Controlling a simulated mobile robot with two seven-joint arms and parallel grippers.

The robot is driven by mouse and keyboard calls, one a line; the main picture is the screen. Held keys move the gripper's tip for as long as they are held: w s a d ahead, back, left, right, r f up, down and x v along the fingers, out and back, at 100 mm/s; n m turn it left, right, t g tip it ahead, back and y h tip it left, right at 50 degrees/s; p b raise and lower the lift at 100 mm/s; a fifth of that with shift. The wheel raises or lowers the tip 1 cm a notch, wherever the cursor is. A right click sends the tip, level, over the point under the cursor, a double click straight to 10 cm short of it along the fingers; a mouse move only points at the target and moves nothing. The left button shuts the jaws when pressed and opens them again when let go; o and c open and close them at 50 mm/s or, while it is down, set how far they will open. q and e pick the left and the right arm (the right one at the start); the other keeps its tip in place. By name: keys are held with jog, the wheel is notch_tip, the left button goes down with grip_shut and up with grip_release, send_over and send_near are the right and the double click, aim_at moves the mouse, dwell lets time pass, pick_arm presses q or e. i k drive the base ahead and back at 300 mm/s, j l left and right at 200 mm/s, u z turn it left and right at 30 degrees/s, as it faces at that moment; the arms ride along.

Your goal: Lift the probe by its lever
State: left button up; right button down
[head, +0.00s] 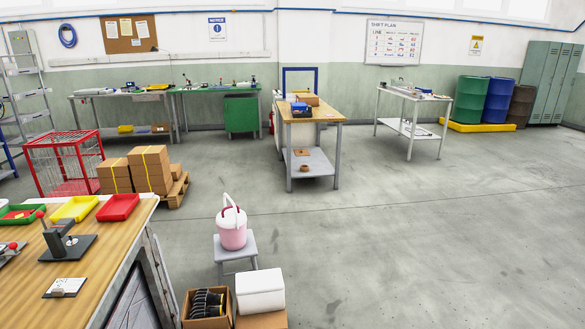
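No gripper of mine is in the head view. On the wooden bench (105,262) at the lower left stands a small device (57,238) with a dark base plate, a dark upright and a lever (47,224) ending in a red knob (40,213). A second device with a red knob (13,245) is cut off by the left edge. I cannot tell which device, if either, carries the probe. Small devices also stand on the far green table (215,90) and the right grey table (412,97), too small to make out.
Red (118,207), yellow (74,208) and green trays lie on the near bench. A pink bucket (232,233) on a stool, a white box (260,290) and an open carton (207,318) stand right of it. The floor (420,230) on the right is clear.

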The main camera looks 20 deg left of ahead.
aim_at(40, 214)
jog(key=k+j+u, duration=0.25)
jog(key=j, duration=1)
jog(key=k+j+u, duration=0.25)
jog(key=j, duration=1.05)
jog(key=j+u, duration=0.25)
jog(key=j, duration=1)
